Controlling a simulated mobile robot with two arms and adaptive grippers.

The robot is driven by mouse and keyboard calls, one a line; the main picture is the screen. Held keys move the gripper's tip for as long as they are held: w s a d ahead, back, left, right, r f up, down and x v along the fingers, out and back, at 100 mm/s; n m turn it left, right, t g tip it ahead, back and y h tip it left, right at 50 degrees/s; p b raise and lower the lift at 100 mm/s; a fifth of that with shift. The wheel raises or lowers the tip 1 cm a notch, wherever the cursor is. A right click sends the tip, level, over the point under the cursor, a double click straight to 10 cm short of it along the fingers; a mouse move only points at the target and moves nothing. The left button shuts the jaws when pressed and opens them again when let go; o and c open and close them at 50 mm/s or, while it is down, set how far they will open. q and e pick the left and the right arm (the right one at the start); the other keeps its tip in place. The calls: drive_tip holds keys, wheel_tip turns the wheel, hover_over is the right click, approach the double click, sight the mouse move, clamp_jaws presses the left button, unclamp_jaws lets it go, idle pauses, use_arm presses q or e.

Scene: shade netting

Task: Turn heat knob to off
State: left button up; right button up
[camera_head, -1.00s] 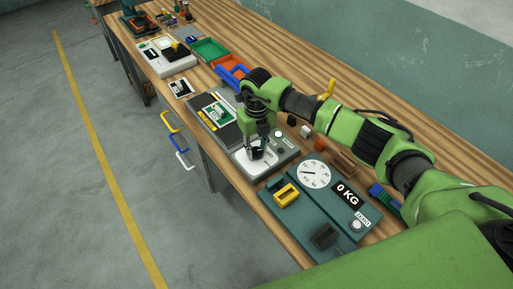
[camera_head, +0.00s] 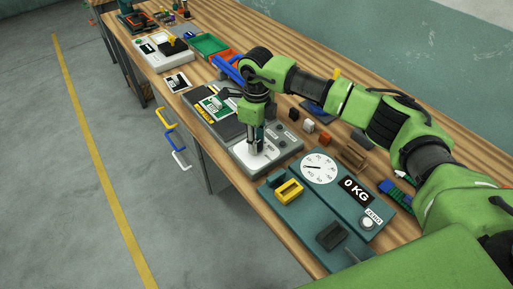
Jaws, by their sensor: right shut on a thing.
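A grey device (camera_head: 291,150) with a white panel (camera_head: 246,162) stands at the front edge of the wooden bench. My right gripper (camera_head: 256,150) points straight down onto this white panel. Its fingers are shut on what I take to be the heat knob, which they almost fully hide. I cannot tell which way the knob points or read its markings. Small round controls (camera_head: 280,127) show on the back part of the grey device. My left gripper is not in view.
A teal scale (camera_head: 315,215) reading "0 KG" stands close on the right, with a yellow block (camera_head: 289,192) on it. A dark unit with a green-and-white label (camera_head: 216,106) adjoins on the left. Small blocks (camera_head: 308,126) lie behind. Blue and yellow handles (camera_head: 168,119) hang at the front.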

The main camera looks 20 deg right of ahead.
drive_tip(key=n+b, duration=0.3)
drive_tip(key=shift+w+f+n+b, duration=0.1)
drive_tip(key=shift+f+n+b, duration=0.05)
drive_tip(key=shift+n+b, duration=0.2)
drive_tip(key=n+b, duration=0.2)
drive_tip(key=shift+n, duration=0.35)
drive_tip(key=n+b, duration=0.2)
drive_tip(key=n, duration=0.1)
drive_tip(key=shift+r+n+b, duration=0.25)
drive_tip(key=shift+n+b, duration=0.5)
drive_tip(key=shift+n, duration=0.85)
drive_tip(key=o, duration=1.1)
wheel_tip(320, 180, up, 12)
